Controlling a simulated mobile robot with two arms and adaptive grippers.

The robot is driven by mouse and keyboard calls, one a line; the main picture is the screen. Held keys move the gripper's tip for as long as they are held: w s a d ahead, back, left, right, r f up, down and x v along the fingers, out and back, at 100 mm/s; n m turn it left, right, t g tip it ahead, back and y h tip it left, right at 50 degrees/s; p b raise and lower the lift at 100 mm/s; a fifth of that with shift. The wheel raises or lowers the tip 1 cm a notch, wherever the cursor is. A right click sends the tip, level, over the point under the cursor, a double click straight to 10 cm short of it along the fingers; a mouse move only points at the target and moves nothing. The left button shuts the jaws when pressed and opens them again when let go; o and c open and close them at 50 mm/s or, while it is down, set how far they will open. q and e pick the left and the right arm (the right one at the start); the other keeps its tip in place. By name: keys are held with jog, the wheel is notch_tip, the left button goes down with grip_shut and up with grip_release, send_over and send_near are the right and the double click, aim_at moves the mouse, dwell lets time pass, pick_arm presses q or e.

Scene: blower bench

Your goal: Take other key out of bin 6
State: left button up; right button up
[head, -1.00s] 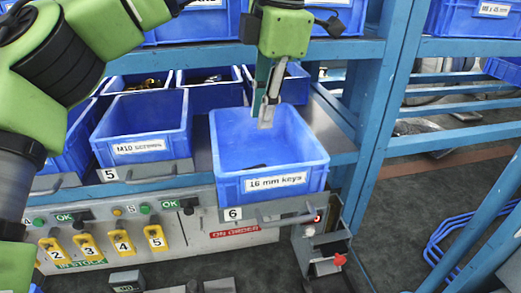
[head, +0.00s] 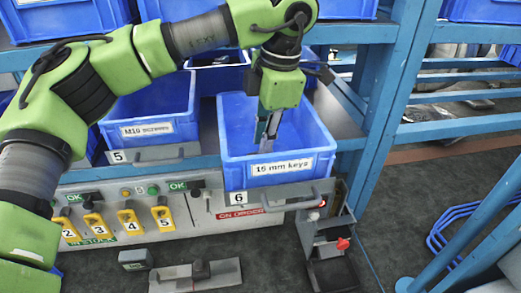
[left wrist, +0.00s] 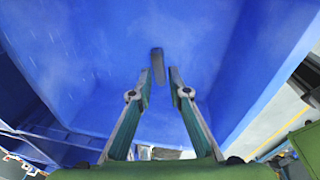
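Bin 6 (head: 237,176) is a blue open bin labelled "16 mm keys", on the shelf above a "6" tag. My left gripper (head: 266,143) points down inside it, its fingertips below the rim. In the left wrist view a dark grey key (left wrist: 157,65) lies on the bin's blue inside, just beyond the open fingertips (left wrist: 159,76) and lined up with the gap between them. Nothing is held between the fingertips. The key is not visible in the head view. My right gripper is not in view.
The M10 screws bin (head: 150,130) stands left of bin 6, over tag 5. Blue shelf posts (head: 378,120) rise on the right. Below is a panel with yellow switches (head: 162,218) and a red "ON ORDER" sign (head: 240,213). More blue bins sit above and behind.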

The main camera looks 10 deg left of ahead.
pick_arm(q)
jog(key=shift+w+a+f, duration=0.1)
jog(key=shift+a+f, duration=0.05)
jog(key=shift+f, duration=0.5)
jog(key=shift+w+a+f, duration=0.1)
jog(key=shift+f, duration=0.5)
jog(key=shift+s+r, duration=0.1)
grip_shut()
